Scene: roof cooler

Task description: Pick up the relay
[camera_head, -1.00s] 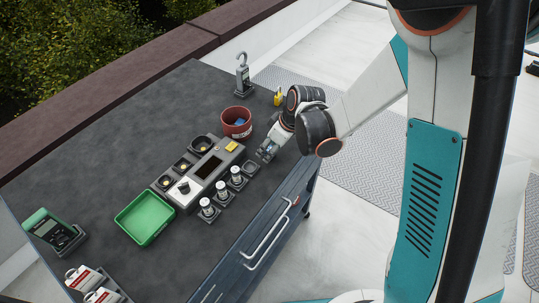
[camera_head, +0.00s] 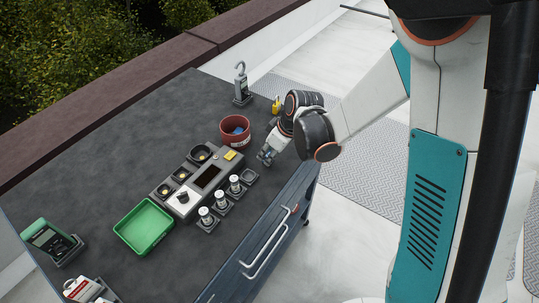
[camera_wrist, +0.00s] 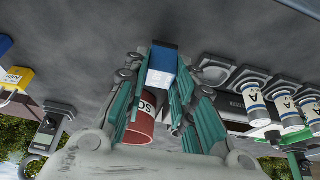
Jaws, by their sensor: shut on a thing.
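The relay (camera_wrist: 163,60) is a small blue block with a white printed label. In the wrist view it sits between the fingertips of my gripper (camera_wrist: 160,75), which is shut on it, with grey tabletop behind. In the head view my gripper (camera_head: 266,156) is low over the right edge of the dark table (camera_head: 110,135), right of the red bin. The relay is too small and covered to make out there, and I cannot tell its height above the table.
A red bin (camera_head: 235,140) with blue contents is left of my gripper. A grey console (camera_head: 182,203), white cylinders in holders (camera_head: 220,201) and an empty holder (camera_head: 250,177) are nearby. A green tray (camera_head: 144,227), a hooked meter (camera_head: 241,88) and a yellow padlock (camera_head: 276,105) stand farther off.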

